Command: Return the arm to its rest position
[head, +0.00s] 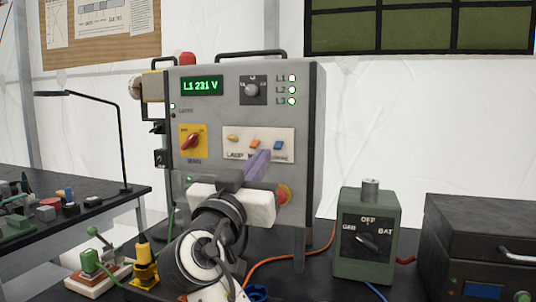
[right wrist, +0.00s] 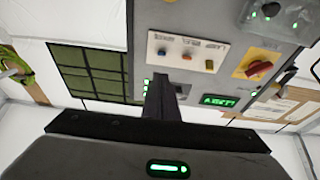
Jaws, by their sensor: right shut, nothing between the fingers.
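My right arm rises from the bottom middle of the head view. My right gripper (head: 260,162) is shut and empty, its fingers in front of the grey control box (head: 225,125), just below the orange toggle. The shut fingers (right wrist: 160,95) also show in the right wrist view, where the panel appears upside down. The panel bears a white plate (head: 285,137) with yellow, orange and blue toggles. Its display (head: 202,86) reads about 231 V, and three green lamps (head: 292,90) are lit. I cannot tell whether the fingers touch the panel. My left gripper is not in view.
A green box with a selector knob (head: 364,240) stands right of the arm, beside a dark case (head: 480,230). Small yellow and green parts (head: 145,265) sit left of it. A red rotary switch (head: 193,140) is on the panel. Orange cable (head: 290,257) crosses the table.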

